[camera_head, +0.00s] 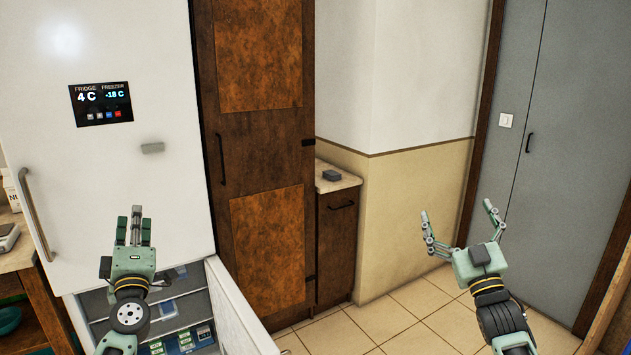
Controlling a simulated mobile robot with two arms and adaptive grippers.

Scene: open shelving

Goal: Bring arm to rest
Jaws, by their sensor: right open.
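My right gripper (456,208) is on the right, with its two fingers spread wide and nothing between them. It points up, in front of the tiled floor and the beige wall. My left gripper (135,222) is on the left, in front of the white fridge (165,190). Its fingers point up and overlap in this view, so their gap is hidden. No object shows in it.
The fridge's lower door (240,315) stands open, showing shelves with several packages (180,340). A tall brown cabinet (262,130) stands beside it. A small dark box (331,175) lies on a low counter. The tiled floor (400,318) is clear.

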